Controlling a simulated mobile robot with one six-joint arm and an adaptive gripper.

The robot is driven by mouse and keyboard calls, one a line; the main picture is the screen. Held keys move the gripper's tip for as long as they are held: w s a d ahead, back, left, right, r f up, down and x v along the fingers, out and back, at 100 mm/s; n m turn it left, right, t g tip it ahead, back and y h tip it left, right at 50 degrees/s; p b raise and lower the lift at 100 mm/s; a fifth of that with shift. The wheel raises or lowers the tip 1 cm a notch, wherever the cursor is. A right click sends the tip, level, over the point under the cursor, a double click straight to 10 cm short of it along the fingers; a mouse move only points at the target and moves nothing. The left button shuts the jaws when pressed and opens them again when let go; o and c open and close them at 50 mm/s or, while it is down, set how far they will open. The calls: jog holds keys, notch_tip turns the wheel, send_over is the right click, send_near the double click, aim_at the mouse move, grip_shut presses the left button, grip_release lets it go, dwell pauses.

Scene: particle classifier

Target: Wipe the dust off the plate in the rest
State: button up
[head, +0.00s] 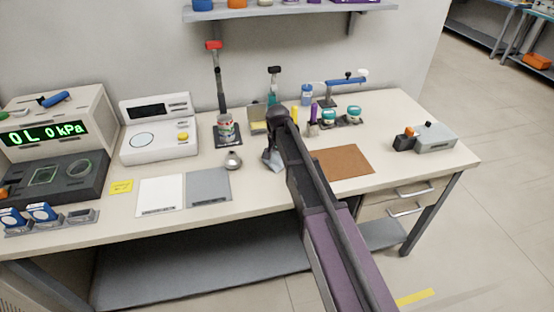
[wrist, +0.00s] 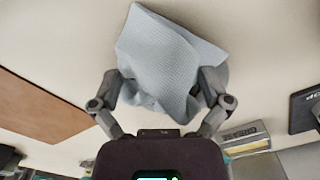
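A pale blue-grey cloth (wrist: 165,50) is pinched between the two fingers of my gripper (wrist: 168,85) in the wrist view. It bunches between the fingertips and spreads beyond them. In the head view the cloth (head: 271,161) hangs below my gripper (head: 277,146), over the middle of the bench, and the arm partly hides that area. A small stand with a yellowish upright face (head: 257,114) is behind my gripper; a labelled grey-and-yellow block (wrist: 246,137) shows in the wrist view. I cannot tell whether either is the plate's rest, or see dust.
A brown mat (head: 343,162) lies right of my gripper. A round metal vessel (head: 233,160), a grey mat (head: 208,187) and a white mat (head: 160,195) are left. A can (head: 226,128) and teal-lidded jars (head: 353,114) stand behind. A grey device (head: 426,138) is near the right edge.

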jog(key=shift+s+r, duration=0.15)
jog(key=c, duration=0.9)
